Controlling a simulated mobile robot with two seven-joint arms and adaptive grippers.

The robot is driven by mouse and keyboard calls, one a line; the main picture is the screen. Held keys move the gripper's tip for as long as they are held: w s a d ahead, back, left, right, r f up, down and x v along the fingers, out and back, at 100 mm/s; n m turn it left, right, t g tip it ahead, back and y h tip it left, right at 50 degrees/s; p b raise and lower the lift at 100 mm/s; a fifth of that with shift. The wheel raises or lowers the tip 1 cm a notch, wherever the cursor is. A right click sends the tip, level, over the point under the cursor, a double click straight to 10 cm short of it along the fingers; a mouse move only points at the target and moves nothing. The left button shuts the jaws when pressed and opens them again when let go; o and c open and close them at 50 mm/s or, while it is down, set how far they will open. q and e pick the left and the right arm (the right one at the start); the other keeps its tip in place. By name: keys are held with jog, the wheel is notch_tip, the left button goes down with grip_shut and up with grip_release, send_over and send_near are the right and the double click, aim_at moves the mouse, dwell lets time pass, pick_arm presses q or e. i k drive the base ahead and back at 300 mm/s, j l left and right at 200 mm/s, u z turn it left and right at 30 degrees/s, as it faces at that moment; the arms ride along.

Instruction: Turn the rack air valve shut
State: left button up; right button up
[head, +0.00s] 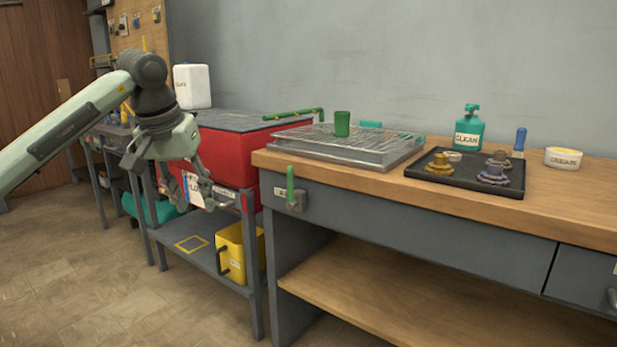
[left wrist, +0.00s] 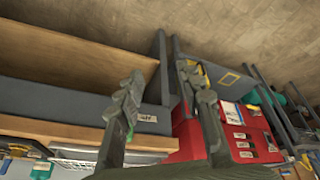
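The rack air valve (head: 297,203) is a small grey block on the front face of the wooden-topped bench, near its left end. Its green lever (head: 290,184) stands upright. My left gripper (head: 207,190) is to the left of the valve, in front of the red chest, apart from the lever. In the left wrist view my left gripper (left wrist: 160,84) has its fingers spread with nothing between them. There, a pale label (left wrist: 147,118) on the bench front shows beside one finger, and that finger hides most of the valve. My right gripper is in neither view.
A yellow bin (head: 232,255) stands on the shelf below the red chest (head: 232,150). The floor in front is clear.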

aim_at(291, 203)
jog(key=i+l, duration=0.7)
jog(key=l, duration=0.15)
